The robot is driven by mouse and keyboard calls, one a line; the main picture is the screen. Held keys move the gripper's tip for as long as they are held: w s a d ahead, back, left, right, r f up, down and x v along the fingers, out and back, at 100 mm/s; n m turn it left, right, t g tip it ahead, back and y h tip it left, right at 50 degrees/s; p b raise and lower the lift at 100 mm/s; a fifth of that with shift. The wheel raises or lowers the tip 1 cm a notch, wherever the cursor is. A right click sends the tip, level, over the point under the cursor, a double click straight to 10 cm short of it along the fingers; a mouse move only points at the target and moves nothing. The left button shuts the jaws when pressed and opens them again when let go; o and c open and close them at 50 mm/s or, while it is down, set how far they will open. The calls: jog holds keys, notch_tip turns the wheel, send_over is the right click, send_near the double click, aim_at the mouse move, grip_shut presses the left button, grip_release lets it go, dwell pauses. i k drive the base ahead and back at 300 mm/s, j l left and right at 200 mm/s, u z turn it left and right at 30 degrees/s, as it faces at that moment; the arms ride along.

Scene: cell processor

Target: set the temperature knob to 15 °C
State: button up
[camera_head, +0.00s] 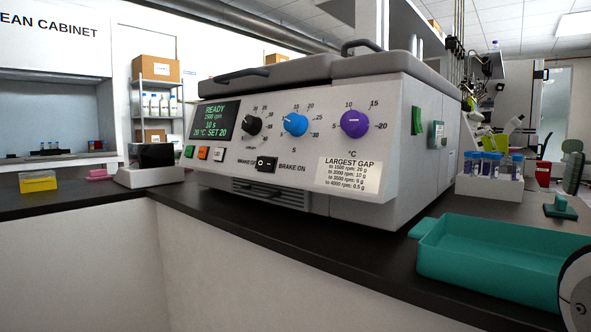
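The purple temperature knob (355,124) is at the right end of the front panel of a white bench-top machine (300,120). Marks 10, 15 and 20 stand around it, with °C below. A short pale line shows on its face and looks nearly level, toward the 20 side, but is too small to read surely. The dark display (215,119) with green text reads READY, 1500 rpm, 10 s, 20 °C SET 20. Nothing touches the knob. My gripper is not in view; a rounded white and black part at the lower right edge may be my arm.
Black and blue knobs (295,125) sit left of the purple one, with a black BRAKE ON switch (265,164) below. A teal tray (500,262) lies on the dark bench at front right. A tube rack (489,188) stands behind it. The space before the panel is clear.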

aim_at(356, 124)
jog(key=k, duration=0.35)
jog(key=k+j+u, duration=0.1)
jog(key=k+u, duration=0.3)
jog(key=k+j+u, duration=0.25)
jog(key=k+u, duration=0.15)
jog(key=l+u, duration=0.35)
jog(key=l, duration=0.4)
jog(key=l+u, duration=0.35)
jog(key=l, duration=0.4)
jog(key=k+l, duration=0.1)
jog(key=l, duration=2.1)
jog(key=k+l, duration=0.15)
jog(key=l, duration=0.95)
jog(key=k+l, duration=0.1)
jog(key=l, duration=1.05)
